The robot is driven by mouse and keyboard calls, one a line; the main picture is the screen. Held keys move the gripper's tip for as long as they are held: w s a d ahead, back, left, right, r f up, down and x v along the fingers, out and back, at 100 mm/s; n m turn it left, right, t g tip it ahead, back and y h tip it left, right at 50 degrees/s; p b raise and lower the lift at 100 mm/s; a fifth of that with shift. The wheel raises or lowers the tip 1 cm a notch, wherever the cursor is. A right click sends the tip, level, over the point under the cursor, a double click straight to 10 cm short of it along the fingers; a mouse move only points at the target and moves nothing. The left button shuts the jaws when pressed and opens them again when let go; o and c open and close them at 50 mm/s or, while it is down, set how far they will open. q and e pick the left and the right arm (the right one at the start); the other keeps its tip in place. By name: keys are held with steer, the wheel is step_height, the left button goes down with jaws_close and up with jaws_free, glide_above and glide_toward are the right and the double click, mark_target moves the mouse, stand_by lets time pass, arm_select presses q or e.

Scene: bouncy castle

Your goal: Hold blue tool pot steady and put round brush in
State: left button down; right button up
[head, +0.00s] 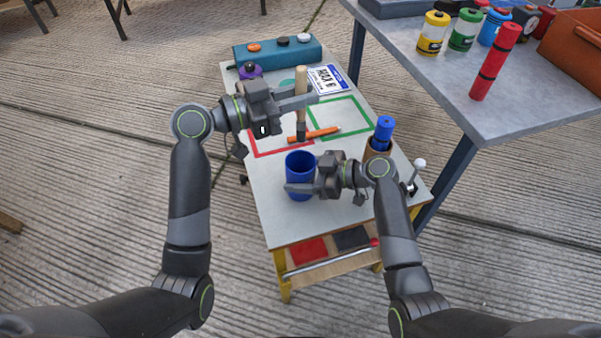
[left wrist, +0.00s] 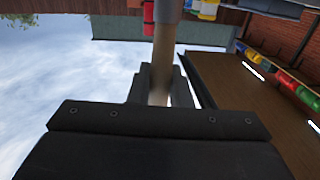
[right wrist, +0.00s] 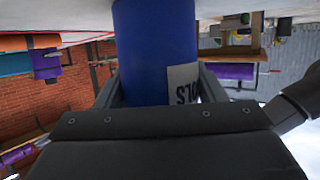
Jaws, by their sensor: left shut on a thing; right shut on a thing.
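The blue tool pot (head: 300,164) stands upright on the small white table, open at the top. My right gripper (head: 302,188) is shut on the pot's side; the pot also fills the upper middle of the right wrist view (right wrist: 158,50), with part of a white label showing. The round brush (head: 301,85) has a pale wooden handle and a dark lower end, and hangs upright above the table behind the pot. My left gripper (head: 297,101) is shut on its handle, which also shows in the left wrist view (left wrist: 163,60).
An orange marker (head: 316,134) lies across red and green outlined squares on the table (head: 262,208). A brown holder (head: 376,150) with a blue cylinder stands right of the pot. A teal box (head: 277,51), a purple object (head: 250,71) and a number plate (head: 327,78) lie behind.

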mark_target(299, 140)
arm_select(q)
steer(key=shift+f, duration=5.3)
steer(key=c, duration=1.3)
jaws_free()
steer(key=shift+o, duration=0.2)
steer(key=shift+a, duration=0.1)
steer(key=v, duration=1.1)
steer(key=shift+s+a, duration=0.2)
steer(key=shift+a, duration=0.15)
arm_select(e)
steer(key=o, duration=1.3)
